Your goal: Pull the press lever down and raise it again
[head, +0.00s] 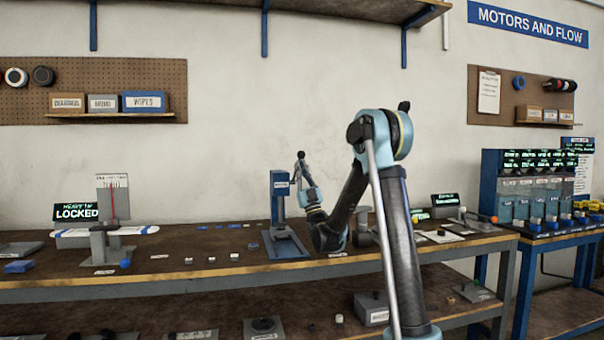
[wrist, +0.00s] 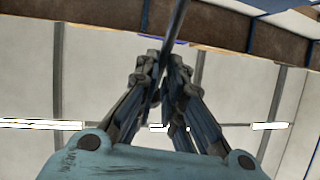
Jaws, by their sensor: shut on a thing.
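The press (head: 279,203) is a blue upright column on a blue base, standing on the workbench in the middle of the head view. My gripper (head: 302,168) is just right of the column's top, pointing up. In the wrist view, the fingers of my gripper (wrist: 165,75) are closed together around a thin dark rod, the press lever (wrist: 178,25), which runs upward out of the frame. In the head view the lever is small and hard to separate from the fingers, so its exact angle is unclear.
The workbench (head: 190,268) has several small parts left of the press. A grey stand with a red pointer (head: 113,205) and a sign reading LOCKED (head: 76,212) are at the left. A blue rack (head: 490,175) stands at the right. A shelf (head: 330,12) hangs overhead.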

